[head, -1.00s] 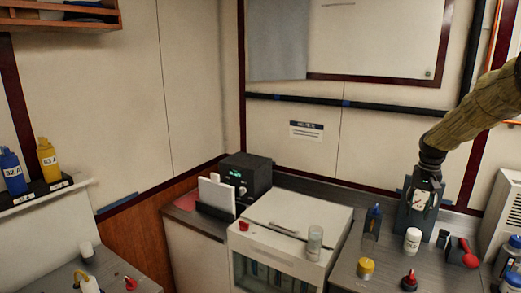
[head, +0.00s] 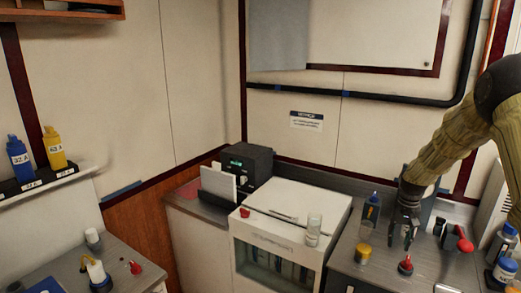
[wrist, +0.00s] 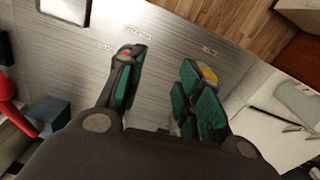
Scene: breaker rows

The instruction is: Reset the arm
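My arm (head: 450,150), in a tan sleeve, reaches in from the right edge of the head view. My gripper (head: 402,244) points down over the right-hand counter, just behind the red-capped bottle (head: 405,265). In the wrist view my gripper (wrist: 163,68) has its teal-padded fingers apart, with bare counter visible between them. A bit of red shows at the left fingertip and a yellow cap (wrist: 208,73) beside the right finger. The white bottle on this counter is hidden in the head view.
A yellow-capped jar (head: 362,253), a blue bottle (head: 371,208) and a red-handled item (head: 463,240) stand around the gripper. White-and-blue bottles (head: 503,272) are at the right edge. A white cabinet (head: 270,240) with a clear jar (head: 313,230) stands left of this counter.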

